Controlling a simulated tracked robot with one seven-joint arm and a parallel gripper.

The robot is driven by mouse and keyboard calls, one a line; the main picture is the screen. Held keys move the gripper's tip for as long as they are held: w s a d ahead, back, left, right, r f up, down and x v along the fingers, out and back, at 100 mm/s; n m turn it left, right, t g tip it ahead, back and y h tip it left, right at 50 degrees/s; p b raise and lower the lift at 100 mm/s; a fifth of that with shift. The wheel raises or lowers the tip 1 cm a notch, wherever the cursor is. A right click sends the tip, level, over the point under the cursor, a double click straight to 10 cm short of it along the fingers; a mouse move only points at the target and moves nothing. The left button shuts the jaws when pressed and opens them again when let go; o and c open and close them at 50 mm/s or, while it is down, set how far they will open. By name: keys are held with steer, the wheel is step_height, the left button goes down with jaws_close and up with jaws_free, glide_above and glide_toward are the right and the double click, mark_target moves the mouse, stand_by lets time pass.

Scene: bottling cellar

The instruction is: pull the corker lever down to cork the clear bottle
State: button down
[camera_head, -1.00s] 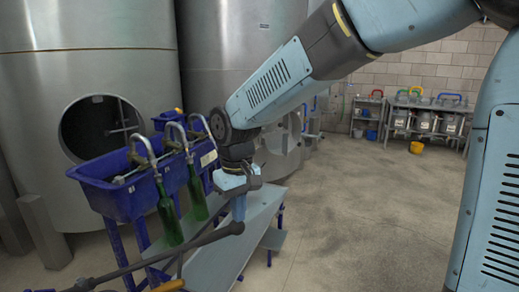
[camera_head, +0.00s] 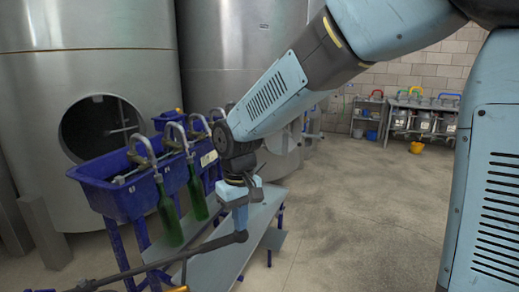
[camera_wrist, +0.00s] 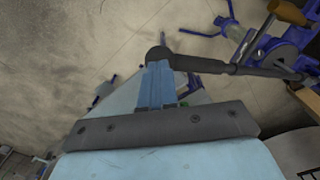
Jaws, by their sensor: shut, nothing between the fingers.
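The corker lever (camera_head: 195,252) is a long dark rod that slants from the lower left up to a rounded end knob. My gripper (camera_head: 240,226) points down with its blue fingers together and nothing between them. Its fingertips press against or sit just above the knob end; exact contact is hard to tell. In the wrist view the shut fingers (camera_wrist: 157,72) end beside the knob, and the lever (camera_wrist: 235,69) runs off to the right. The corker body is mostly below the head view. I cannot make out the clear bottle for certain.
A blue filler trough (camera_head: 118,196) with curved spouts holds green bottles (camera_head: 170,222) on the left. A grey sloping board (camera_head: 215,270) lies under my gripper. Large steel tanks (camera_head: 90,30) stand behind. The floor (camera_head: 350,220) to the right is clear.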

mark_target(246, 237)
steer(key=shift+w+d+f, duration=0.1)
steer(key=shift+d+f, duration=0.1)
steer(key=shift+f, duration=0.5)
steer(key=shift+w+d+f, duration=0.1)
steer(key=shift+d+f, duration=0.1)
steer(key=shift+f, duration=0.45)
steer(key=shift+f, duration=0.15)
steer(key=shift+d+f, duration=0.1)
steer(key=shift+f, duration=0.5)
steer(key=shift+d+f, duration=0.1)
steer(key=shift+f, duration=0.55)
steer(key=shift+f, duration=0.1)
steer(key=shift+d+f, duration=0.2)
steer(key=shift+f, duration=1.05)
steer(key=shift+f, duration=0.1)
steer(key=shift+d+f, duration=0.1)
steer(key=shift+f, duration=1.2)
